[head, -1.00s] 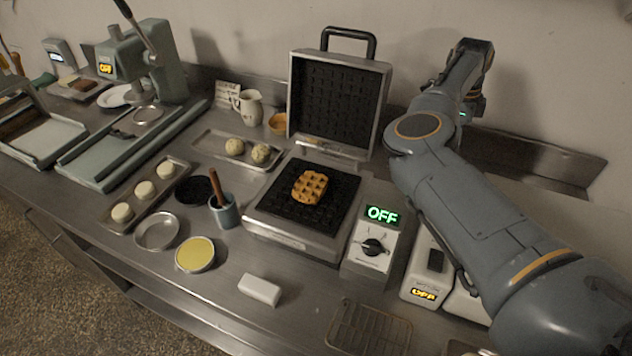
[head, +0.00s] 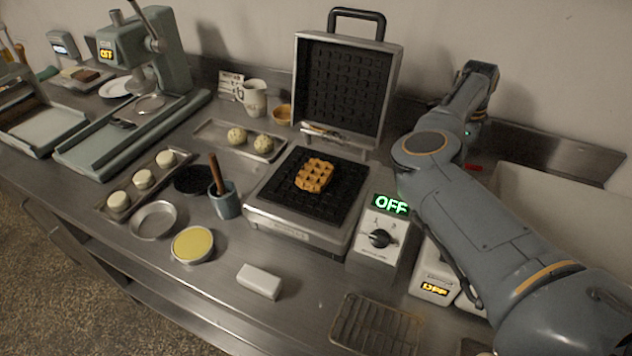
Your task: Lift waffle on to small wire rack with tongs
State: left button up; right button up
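A golden-brown waffle (head: 315,175) lies on the dark lower plate of the open waffle iron (head: 290,228), whose lid (head: 345,85) stands upright. The iron's control box (head: 382,236) reads OFF. The small wire rack (head: 374,326) lies empty near the counter's front edge, right of the white block. My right arm reaches in from the right and bends over the back of the counter. Its gripper is not visible, and my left arm is out of view. I cannot clearly make out any tongs.
A second device (head: 433,283) with a lit display stands right of the control box.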

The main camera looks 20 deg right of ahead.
jog(key=shift+f, duration=0.5)
jog(key=c, duration=0.7)
notch_tip(320, 180, up, 12)
jog(key=p, duration=0.7)
notch_tip(320, 180, down, 12)
jog(key=b, duration=0.7)
